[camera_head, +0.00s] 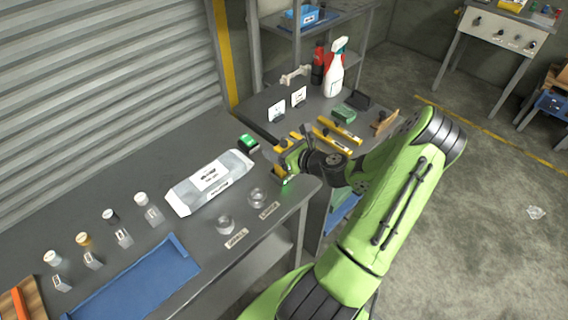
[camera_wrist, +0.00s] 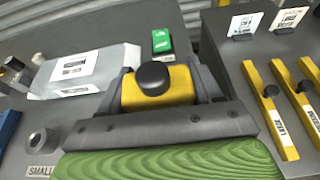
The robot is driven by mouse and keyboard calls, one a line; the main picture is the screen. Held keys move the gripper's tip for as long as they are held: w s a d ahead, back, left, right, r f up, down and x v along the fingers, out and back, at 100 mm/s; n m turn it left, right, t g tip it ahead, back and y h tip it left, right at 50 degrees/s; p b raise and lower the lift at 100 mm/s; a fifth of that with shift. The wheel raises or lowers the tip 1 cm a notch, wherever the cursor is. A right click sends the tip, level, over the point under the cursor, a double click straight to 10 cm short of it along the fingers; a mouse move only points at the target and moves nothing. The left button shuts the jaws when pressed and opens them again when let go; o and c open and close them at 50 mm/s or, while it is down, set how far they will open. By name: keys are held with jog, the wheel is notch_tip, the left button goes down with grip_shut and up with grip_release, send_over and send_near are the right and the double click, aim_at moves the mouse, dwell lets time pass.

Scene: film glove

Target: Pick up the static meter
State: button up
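A yellow block with a round black knob on top, which I take to be the static meter (camera_wrist: 183,88), sits between the two dark fingers of my gripper (camera_wrist: 162,80) in the wrist view. The fingers flank it closely on both sides. I cannot tell whether they press on it. In the head view my gripper (camera_head: 288,158) is low at the right end of the dark bench, with yellow showing at its fingers. My gripper and wrist hide most of the block there. I cannot tell whether it rests on the bench.
Yellow bars (camera_head: 333,140) with black knobs lie to the right. A blue tray (camera_head: 140,280) lies front left.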

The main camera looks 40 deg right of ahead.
jog(key=c, duration=0.8)
notch_tip(320, 180, up, 10)
jog(key=p, duration=0.2)
jog(key=shift+p, duration=0.3)
jog(key=shift+c, duration=0.2)
